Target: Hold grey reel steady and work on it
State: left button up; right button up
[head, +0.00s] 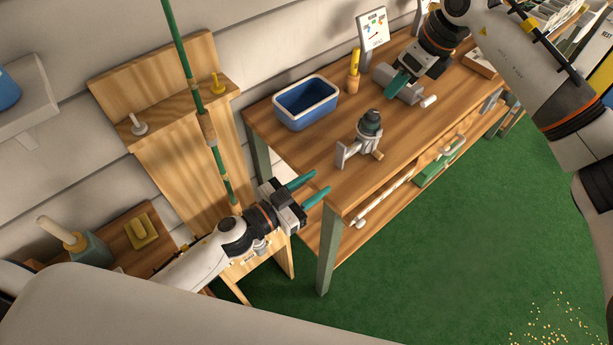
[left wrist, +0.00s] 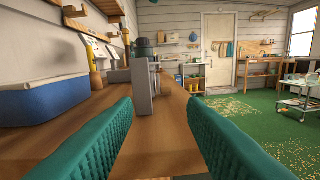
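The grey reel (head: 364,138) stands on the wooden workbench (head: 334,191), with a dark green top, a grey upright plate and a small wooden knob. It also shows in the left wrist view (left wrist: 143,88), ahead between the fingers. My left gripper (head: 321,181) is open and empty near the bench's front left corner, apart from the reel.
A blue bin (head: 306,101) stands left of the reel, with a yellow-handled tool (head: 354,72) behind it. A green rod (head: 190,70) leans upright by a wooden rack (head: 165,145) at the left. The bench top in front of the reel is clear.

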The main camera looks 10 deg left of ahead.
aim_at(339, 156)
pick_arm(q)
jog(key=shift+n, duration=0.7)
jog(key=x, duration=0.4)
jog(key=w+a+x, duration=0.1)
jog(key=x, duration=0.3)
jog(key=a+x, duration=0.1)
jog(key=x, duration=0.3)
jog(key=shift+w+d+r, duration=0.1)
jog(key=shift+w+d, duration=0.05)
jog(key=shift+w, duration=0.25)
grip_shut()
